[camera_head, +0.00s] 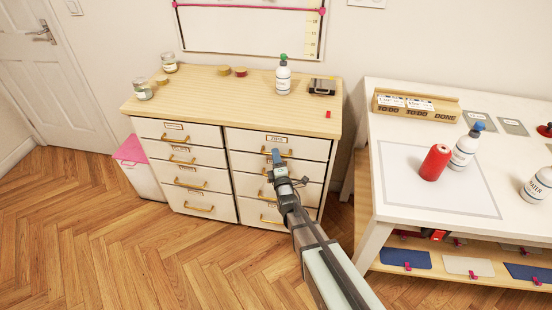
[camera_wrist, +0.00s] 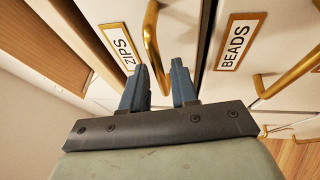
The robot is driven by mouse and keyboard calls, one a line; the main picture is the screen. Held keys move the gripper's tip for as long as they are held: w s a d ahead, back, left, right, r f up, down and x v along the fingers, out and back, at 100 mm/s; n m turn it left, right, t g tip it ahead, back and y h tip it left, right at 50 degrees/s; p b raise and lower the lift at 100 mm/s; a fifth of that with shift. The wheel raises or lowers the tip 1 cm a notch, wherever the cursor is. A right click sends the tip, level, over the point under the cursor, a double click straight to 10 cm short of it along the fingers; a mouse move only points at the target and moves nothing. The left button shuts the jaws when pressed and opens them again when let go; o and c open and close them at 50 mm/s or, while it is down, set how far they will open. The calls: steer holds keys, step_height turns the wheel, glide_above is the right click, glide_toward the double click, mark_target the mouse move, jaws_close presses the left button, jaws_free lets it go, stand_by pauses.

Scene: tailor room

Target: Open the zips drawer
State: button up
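The zips drawer (camera_head: 310,147) is the top drawer of the right column in the cabinet. Its front looks flush with the cabinet. Its white ZIPS label (camera_wrist: 121,47) and brass handle (camera_wrist: 151,38) show in the wrist view. My gripper (camera_wrist: 158,80) is open, with two blue-grey fingers apart. The lower end of the handle runs into the gap between the fingers as seen there. I cannot tell if they touch it. In the head view my gripper (camera_head: 276,157) is in front of the handle and hides part of it.
The beads drawer, with its label (camera_wrist: 236,43) and brass handle (camera_wrist: 290,75), lies just below. The wooden cabinet top (camera_head: 215,95) holds jars and a bottle (camera_head: 283,76). A white worktable (camera_head: 385,210) stands to the right. The floor (camera_head: 140,255) in front is clear.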

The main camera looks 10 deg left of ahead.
jaws_close()
stand_by(1.1)
